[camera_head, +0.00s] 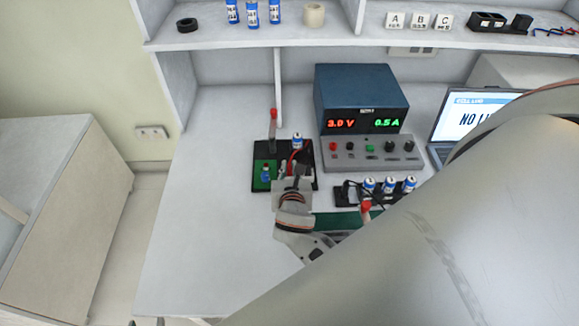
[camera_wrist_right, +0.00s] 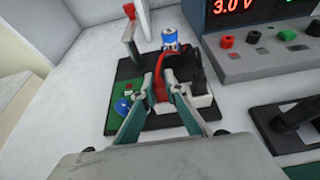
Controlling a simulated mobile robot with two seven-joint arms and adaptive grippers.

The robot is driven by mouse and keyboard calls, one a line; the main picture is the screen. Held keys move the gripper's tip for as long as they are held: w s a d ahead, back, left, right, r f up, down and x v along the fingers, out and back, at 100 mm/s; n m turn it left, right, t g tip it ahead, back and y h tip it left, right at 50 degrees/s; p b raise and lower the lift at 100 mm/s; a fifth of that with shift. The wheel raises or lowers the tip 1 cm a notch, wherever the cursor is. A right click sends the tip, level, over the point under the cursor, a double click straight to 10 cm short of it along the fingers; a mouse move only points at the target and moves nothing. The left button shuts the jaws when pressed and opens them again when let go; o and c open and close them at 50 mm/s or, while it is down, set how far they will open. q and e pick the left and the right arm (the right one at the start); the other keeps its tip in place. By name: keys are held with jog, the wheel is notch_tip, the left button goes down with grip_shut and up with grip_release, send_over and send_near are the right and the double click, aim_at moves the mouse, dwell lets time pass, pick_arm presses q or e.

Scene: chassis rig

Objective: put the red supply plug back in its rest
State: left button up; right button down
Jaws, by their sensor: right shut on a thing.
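My right gripper (camera_head: 291,176) is over the black base board (camera_head: 307,184) on the bench. In the right wrist view its two fingers (camera_wrist_right: 163,92) are closed around a red piece (camera_wrist_right: 160,80), which looks like the red supply plug with its curved red lead. The lead also shows in the head view (camera_head: 293,158). The plug's tip is hidden between the fingers. A pale block (camera_wrist_right: 196,104) sits just right of the fingertips on the board; I cannot tell whether it is the rest, or whether the plug touches it. My left gripper is not in view.
The board also carries a red-topped upright post (camera_head: 273,125), a blue-and-white cell (camera_head: 297,141) and a green pad with a blue button (camera_head: 265,173). The blue power supply (camera_head: 362,92) stands behind right. A black holder with several cells (camera_head: 344,193) lies right. The bench left is clear.

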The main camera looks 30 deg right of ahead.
jog(key=c, duration=2)
grip_release()
jog(key=shift+v, duration=3.8)
